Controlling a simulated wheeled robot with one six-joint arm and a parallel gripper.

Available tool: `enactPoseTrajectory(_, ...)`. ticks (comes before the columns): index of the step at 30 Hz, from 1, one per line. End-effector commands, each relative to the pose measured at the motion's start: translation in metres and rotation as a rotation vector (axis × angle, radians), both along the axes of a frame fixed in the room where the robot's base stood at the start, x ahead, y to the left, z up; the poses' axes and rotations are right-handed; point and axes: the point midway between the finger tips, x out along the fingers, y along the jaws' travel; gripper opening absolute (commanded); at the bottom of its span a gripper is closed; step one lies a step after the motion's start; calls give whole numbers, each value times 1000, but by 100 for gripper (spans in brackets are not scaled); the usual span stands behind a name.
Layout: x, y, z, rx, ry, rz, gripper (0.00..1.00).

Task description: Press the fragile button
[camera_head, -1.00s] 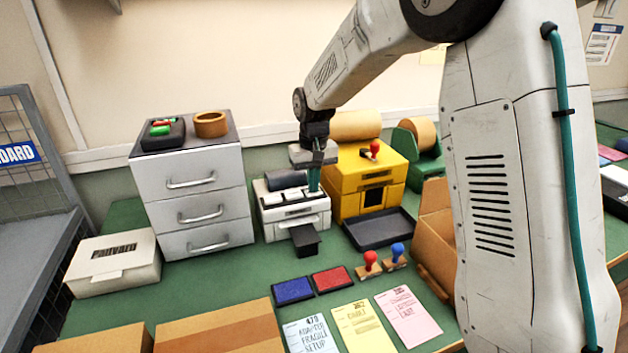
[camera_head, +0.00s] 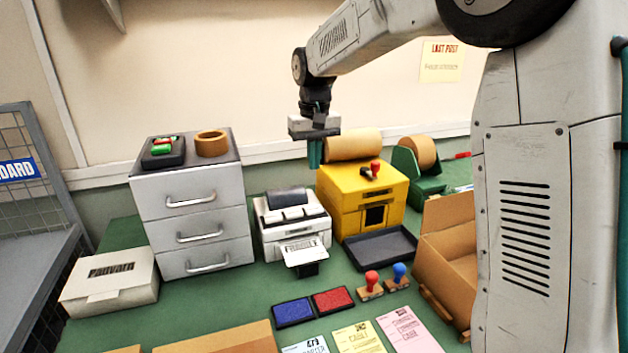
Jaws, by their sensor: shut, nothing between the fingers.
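The white label printer (camera_head: 290,240) stands on the green table between the drawer cabinet and the yellow machine. A printed white label (camera_head: 305,252) sticks out of the printer's front over a small black tray. My gripper (camera_head: 315,163) is shut and empty, pointing down. It is raised clear above the printer's back right side, in front of the yellow machine's brown roll.
A grey drawer cabinet (camera_head: 193,205) stands left. Ink pads (camera_head: 293,312), stamps (camera_head: 370,284) and note cards (camera_head: 408,330) lie in front.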

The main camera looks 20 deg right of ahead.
Motion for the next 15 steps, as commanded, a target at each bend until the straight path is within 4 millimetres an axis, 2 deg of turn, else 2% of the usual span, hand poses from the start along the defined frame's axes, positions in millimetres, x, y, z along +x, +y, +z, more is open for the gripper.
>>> enactPoseTrajectory(3,0,0,14,0,-2,0,0)
enactPoseTrajectory(6,0,0,19,0,-2,0,0)
enactPoseTrajectory(15,0,0,21,0,-1,0,0)
